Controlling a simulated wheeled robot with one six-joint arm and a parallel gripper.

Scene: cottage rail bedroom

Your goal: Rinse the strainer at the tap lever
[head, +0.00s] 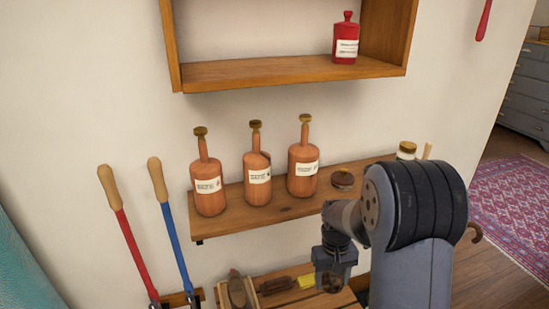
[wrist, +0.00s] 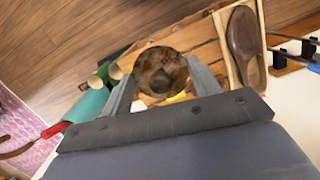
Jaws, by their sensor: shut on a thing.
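My gripper (head: 333,270) is low in front of the shelf, above the slatted wooden bench. In the wrist view it (wrist: 160,84) is shut on a round, mottled brown thing (wrist: 161,68) with a dark middle. This held thing is mostly hidden by my gripper in the head view; I cannot tell if it is the strainer. I see no tap lever in either view.
Three orange bottles (head: 257,181) and a small round tin (head: 343,180) stand on the wall shelf (head: 245,219). A red bottle (head: 346,42) stands above. Red and blue long-handled tools lean at left.

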